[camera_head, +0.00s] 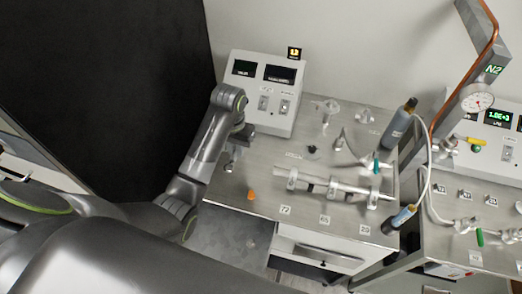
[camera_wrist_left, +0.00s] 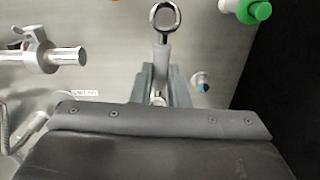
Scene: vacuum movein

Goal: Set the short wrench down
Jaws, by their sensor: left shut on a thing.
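The short wrench (camera_wrist_left: 165,20) shows its ring end at the top middle of the left wrist view. Its shaft runs down between the fingers of my left gripper (camera_wrist_left: 161,88), which is shut on it. The lower end is hidden by the gripper. In the head view my left gripper (camera_head: 238,141) is over the left part of the metal table (camera_head: 225,196), in front of the white control box. The wrench is too small there to make out clearly. I cannot tell whether it touches the table. My right gripper is not in view.
The white control box (camera_head: 262,94) stands at the table's back left. A clamped metal tube (camera_head: 335,187) lies across the front. An orange piece (camera_head: 251,194) sits at left. A green-handled valve (camera_head: 375,166) and a grey cylinder (camera_head: 397,127) are at right.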

